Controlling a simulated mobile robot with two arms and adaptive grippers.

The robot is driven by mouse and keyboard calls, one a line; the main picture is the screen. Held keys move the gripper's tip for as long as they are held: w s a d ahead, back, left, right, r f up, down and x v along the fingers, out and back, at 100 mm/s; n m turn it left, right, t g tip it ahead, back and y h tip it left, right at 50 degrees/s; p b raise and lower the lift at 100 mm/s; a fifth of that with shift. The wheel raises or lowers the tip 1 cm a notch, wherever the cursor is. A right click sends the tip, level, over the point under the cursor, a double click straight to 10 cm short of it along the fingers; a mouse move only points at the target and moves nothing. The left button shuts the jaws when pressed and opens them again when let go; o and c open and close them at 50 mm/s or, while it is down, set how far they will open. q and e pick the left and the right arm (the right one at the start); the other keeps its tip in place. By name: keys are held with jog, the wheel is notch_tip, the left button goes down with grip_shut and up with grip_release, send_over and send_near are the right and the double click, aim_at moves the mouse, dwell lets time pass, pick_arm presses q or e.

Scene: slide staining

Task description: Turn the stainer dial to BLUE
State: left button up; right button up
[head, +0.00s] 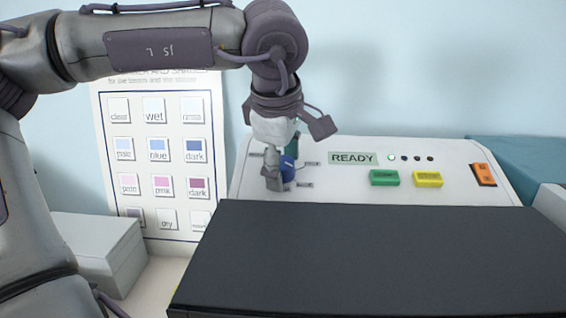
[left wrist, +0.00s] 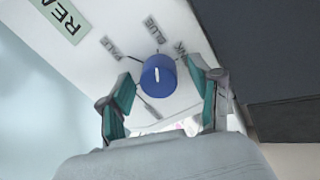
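The blue stainer dial (left wrist: 158,76) is a round knob with a white pointer line on its face. In the left wrist view the line points roughly up the picture, towards the BLUE label (left wrist: 152,28). The PALE label (left wrist: 117,47) is to the left, and a partly hidden label is to the right. My left gripper (left wrist: 161,74) is open, with its teal-padded fingers on either side of the dial and gaps visible. In the head view the dial (head: 288,165) shows partly behind my left gripper (head: 282,162). My right gripper is out of view.
The white panel also carries a READY display (head: 353,158), a green button (head: 384,178), a yellow button (head: 428,180) and an orange switch (head: 484,174). A large dark box top (head: 370,255) fills the front. A colour chart (head: 160,135) stands behind to the left.

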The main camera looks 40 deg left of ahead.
pick_arm(q)
jog(key=v, duration=1.2)
jog(key=shift+w, duration=0.1)
